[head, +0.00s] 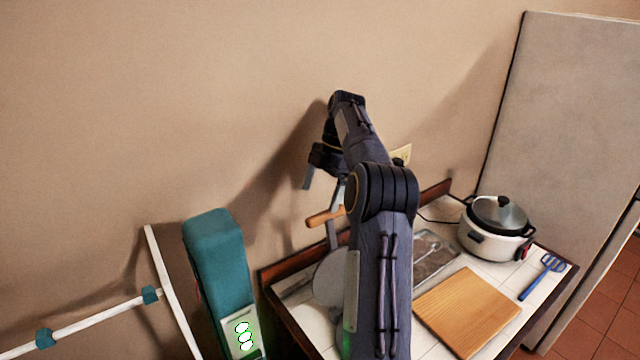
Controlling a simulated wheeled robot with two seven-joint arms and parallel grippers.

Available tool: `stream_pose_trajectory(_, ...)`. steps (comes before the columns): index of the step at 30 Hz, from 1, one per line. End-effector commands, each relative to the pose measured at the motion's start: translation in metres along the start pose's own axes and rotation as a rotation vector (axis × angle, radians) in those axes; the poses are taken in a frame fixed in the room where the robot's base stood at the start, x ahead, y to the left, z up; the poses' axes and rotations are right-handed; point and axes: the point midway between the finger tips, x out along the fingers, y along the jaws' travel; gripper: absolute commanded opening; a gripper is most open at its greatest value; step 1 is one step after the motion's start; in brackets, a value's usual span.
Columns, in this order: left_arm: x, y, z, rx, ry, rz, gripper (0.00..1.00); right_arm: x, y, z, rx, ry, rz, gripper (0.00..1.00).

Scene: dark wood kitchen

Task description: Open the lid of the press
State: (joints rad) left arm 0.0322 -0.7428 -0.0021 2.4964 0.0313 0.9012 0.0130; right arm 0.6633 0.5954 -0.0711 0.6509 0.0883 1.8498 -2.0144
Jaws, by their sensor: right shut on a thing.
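The press (329,279) is a grey round metal thing on the white-tiled counter, partly hidden behind my right arm. A wooden handle (325,217) sticks out to the left above it, and a grey bar runs down towards the disc. My right gripper (322,186) is above the wooden handle, close to the wall, and is shut on a part of the press; my own arm hides much of the grip. I cannot tell how far the lid is raised. My left gripper is not in view.
A wooden cutting board (468,311), a clear tray (434,255), a white cooker (494,234) and a blue slotted spatula (541,277) lie or stand on the counter (508,285). A tall grey cabinet side (575,120) stands at the right. The wall (200,100) is close behind.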

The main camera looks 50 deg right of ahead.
Motion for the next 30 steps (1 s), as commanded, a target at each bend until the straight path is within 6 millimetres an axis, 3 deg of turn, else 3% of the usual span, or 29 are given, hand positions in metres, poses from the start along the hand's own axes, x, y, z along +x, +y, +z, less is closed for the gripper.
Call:
stream_pose_trajectory(1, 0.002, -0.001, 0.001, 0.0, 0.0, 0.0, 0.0, -0.009, 0.004, -0.005, -0.011, -0.005, 0.028, 0.78)
stream_pose_trajectory(3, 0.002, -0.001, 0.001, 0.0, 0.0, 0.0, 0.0, -0.023, 0.0, -0.011, -0.012, -0.005, 0.029, 0.45)
stream_pose_trajectory(10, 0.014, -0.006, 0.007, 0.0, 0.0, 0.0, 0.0, -0.056, -0.032, -0.046, -0.011, -0.002, 0.022, 0.45)
stream_pose_trajectory(14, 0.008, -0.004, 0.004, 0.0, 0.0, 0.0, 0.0, -0.077, -0.051, -0.067, -0.009, -0.002, 0.018, 0.45)
stream_pose_trajectory(21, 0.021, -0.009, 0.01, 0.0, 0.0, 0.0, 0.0, -0.083, -0.094, -0.102, -0.008, -0.001, 0.017, 0.45)
stream_pose_trajectory(30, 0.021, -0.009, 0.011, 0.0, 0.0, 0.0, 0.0, -0.089, -0.119, -0.124, -0.006, -0.001, 0.014, 0.45)
